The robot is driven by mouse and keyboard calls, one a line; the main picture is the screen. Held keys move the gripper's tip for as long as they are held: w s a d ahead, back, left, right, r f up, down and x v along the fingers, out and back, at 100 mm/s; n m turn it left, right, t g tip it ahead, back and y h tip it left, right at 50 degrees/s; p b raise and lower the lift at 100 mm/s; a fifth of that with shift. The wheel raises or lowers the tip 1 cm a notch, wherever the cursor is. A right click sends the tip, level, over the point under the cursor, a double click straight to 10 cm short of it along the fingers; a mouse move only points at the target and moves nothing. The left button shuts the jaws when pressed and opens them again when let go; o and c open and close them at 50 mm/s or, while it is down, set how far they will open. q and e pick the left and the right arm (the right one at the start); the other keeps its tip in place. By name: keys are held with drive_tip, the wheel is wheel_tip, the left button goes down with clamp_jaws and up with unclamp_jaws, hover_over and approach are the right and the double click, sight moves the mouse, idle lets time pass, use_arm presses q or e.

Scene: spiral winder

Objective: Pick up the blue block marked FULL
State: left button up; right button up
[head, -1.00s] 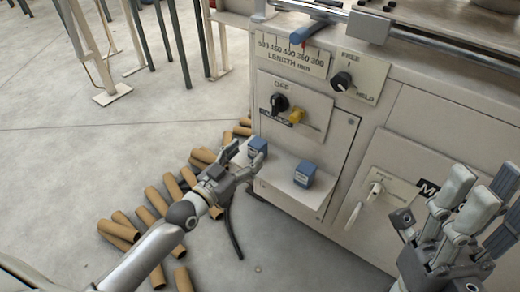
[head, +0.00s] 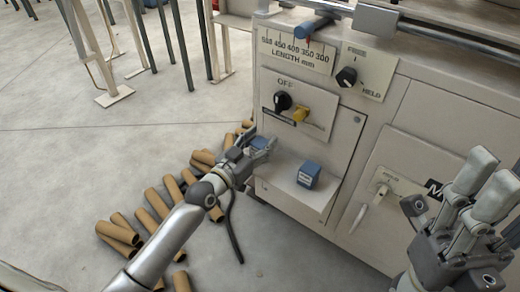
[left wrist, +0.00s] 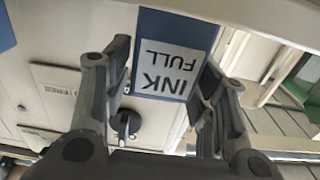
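A blue block (head: 260,143) sits at the left end of a small shelf on the machine. In the left wrist view this block (left wrist: 176,50) bears a white label reading INK FULL, seen upside down. My left gripper (head: 252,154) is open, with its fingers on either side of the block; a gap shows at the left finger in the left wrist view. A second blue block (head: 308,174) with a pale label stands on the shelf to the right; its label is too small to read. My right gripper (head: 448,205) is open and empty at the lower right.
A white lever (head: 371,207) is on the right. Several cardboard tubes (head: 158,202) lie on the floor around my left arm.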

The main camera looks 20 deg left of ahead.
use_arm(q)
drive_tip(key=c, duration=0.7)
drive_tip(key=shift+c, duration=0.2)
drive_tip(key=shift+r, duration=0.15)
